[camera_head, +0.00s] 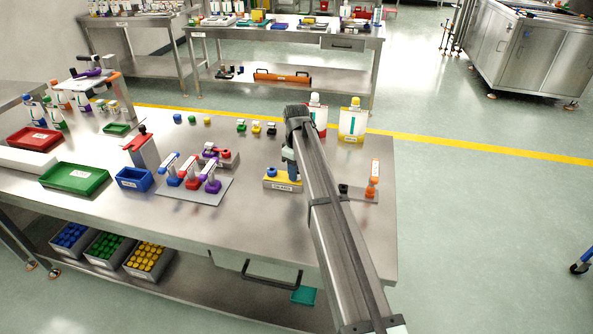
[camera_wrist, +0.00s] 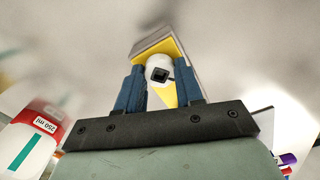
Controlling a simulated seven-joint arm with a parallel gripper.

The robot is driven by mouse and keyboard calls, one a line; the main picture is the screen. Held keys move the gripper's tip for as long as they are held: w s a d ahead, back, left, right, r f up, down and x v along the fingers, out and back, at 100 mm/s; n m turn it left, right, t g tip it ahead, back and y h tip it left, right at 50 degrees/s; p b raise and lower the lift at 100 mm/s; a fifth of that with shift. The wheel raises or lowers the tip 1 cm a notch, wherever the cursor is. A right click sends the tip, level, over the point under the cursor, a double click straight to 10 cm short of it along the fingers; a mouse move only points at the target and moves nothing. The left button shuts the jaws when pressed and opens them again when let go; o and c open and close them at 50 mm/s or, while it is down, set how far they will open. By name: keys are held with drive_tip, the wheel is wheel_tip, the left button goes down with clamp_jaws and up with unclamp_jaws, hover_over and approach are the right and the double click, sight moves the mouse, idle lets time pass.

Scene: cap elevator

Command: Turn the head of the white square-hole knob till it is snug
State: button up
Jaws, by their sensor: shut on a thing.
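The white knob (camera_wrist: 157,63) with a dark square hole shows in the wrist view between the two blue fingers of my gripper (camera_wrist: 160,80). The gripper is shut on it, one finger on each side. Below the knob is a yellow-topped block (camera_wrist: 167,47) with a grey edge. In the head view this labelled block (camera_head: 282,184) stands on the steel table. My gripper (camera_head: 291,165) reaches down at its right side. The white knob is hidden in the head view. Whether the knob sits flush cannot be made out.
A blue cap (camera_head: 272,171) is on the block's left part. An orange piece on a grey plate (camera_head: 367,195) stands to the right. Red and yellow-labelled bottles (camera_head: 352,122) stand behind. A plate with coloured levers (camera_head: 188,197) lies to the left. Table between is mostly clear.

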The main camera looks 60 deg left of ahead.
drive_tip(key=c, duration=0.4)
drive_tip(key=shift+c, duration=0.2)
drive_tip(key=m, duration=0.9)
drive_tip(key=shift+m, duration=0.4)
idle(0.4)
drive_tip(key=o, duration=1)
drive_tip(key=shift+o, duration=0.2)
